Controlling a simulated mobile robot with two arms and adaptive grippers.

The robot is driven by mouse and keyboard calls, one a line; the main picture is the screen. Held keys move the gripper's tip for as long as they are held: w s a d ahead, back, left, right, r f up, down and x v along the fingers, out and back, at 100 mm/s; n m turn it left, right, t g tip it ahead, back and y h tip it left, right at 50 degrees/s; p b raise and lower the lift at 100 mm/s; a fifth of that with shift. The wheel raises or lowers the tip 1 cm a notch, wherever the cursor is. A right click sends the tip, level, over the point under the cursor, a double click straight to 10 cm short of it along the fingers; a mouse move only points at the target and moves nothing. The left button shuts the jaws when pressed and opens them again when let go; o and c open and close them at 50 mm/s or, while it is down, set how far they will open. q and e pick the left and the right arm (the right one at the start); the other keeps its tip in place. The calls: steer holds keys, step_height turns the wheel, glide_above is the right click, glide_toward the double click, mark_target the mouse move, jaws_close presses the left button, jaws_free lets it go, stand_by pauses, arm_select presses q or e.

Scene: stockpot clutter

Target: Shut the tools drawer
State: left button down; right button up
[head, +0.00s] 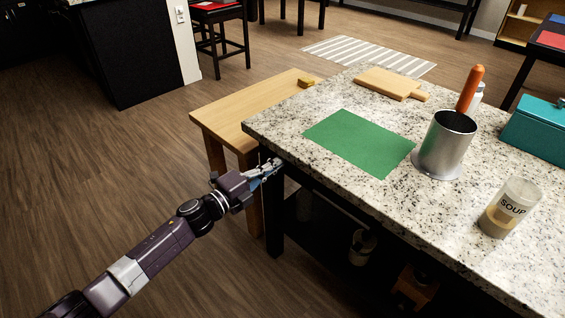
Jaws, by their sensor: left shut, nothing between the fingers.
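My left gripper (270,167) is shut and empty. It is at the near left corner of the granite-topped counter (300,140), just below the edge of the top, close to the dark frame. I cannot tell whether it touches the frame. The tools drawer cannot be made out for certain; the side under the top is dark and shadowed. My right gripper is not in view.
A wooden table (240,110) adjoins the counter's left side. Floor at left is clear.

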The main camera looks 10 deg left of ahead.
arm_select(q)
steer(key=v, duration=0.9)
steer(key=shift+f, duration=0.2)
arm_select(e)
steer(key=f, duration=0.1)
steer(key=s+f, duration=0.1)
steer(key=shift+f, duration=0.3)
